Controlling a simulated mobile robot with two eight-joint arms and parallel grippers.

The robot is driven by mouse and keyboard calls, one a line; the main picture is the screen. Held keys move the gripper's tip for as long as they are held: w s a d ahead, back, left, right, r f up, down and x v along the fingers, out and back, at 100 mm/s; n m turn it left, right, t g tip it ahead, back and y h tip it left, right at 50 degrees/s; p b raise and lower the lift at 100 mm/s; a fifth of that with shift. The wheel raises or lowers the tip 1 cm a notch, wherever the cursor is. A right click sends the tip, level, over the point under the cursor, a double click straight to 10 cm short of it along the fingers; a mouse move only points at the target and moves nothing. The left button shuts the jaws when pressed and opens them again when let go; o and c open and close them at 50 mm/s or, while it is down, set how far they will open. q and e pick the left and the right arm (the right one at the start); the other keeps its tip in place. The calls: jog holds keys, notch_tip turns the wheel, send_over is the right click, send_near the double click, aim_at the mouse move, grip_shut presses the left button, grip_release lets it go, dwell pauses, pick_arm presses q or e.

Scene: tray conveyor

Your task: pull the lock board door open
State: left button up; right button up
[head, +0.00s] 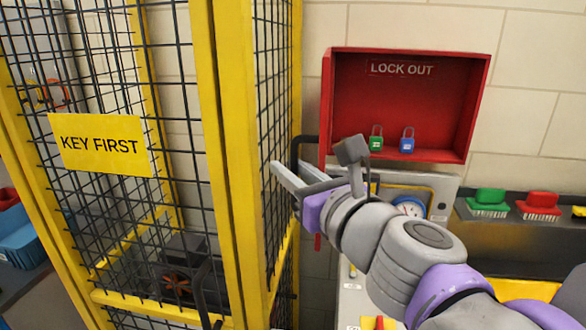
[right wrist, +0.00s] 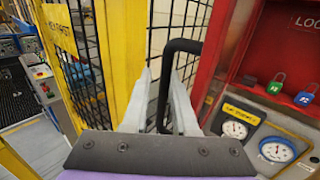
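The red lock board (head: 400,55), marked LOCK OUT, hangs on the wall, and its inside shows. A separate door panel is hard to make out. A black bar handle (head: 294,150) stands out at its left side; it also shows in the right wrist view (right wrist: 165,85). My right gripper (head: 286,179) is at the handle. In the right wrist view its two pale fingers (right wrist: 162,105) stand apart on either side of the bar, with a gap visible. The handle's lower end is hidden. My left gripper is not in view.
A yellow cage (head: 237,150) with black mesh and a KEY FIRST sign stands close left of my right gripper. A green padlock (head: 376,143) and a blue padlock (head: 407,145) are inside the board. A gauge panel (right wrist: 290,135) lies below it.

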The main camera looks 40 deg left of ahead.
dwell(0.4)
jog(key=shift+s+d, duration=0.1)
jog(key=shift+d, duration=0.25)
jog(key=v, duration=0.2)
jog(key=b+v, duration=0.1)
jog(key=v, duration=0.1)
jog(key=shift+d+f, duration=0.2)
jog(key=shift+d, duration=0.05)
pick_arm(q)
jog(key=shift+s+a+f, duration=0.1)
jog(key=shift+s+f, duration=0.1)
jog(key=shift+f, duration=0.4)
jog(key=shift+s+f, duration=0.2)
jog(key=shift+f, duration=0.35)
pick_arm(e)
jog(key=v, duration=0.5)
jog(key=shift+s+d+r, duration=0.15)
jog(key=shift+d, duration=0.15)
jog(key=shift+s, duration=0.1)
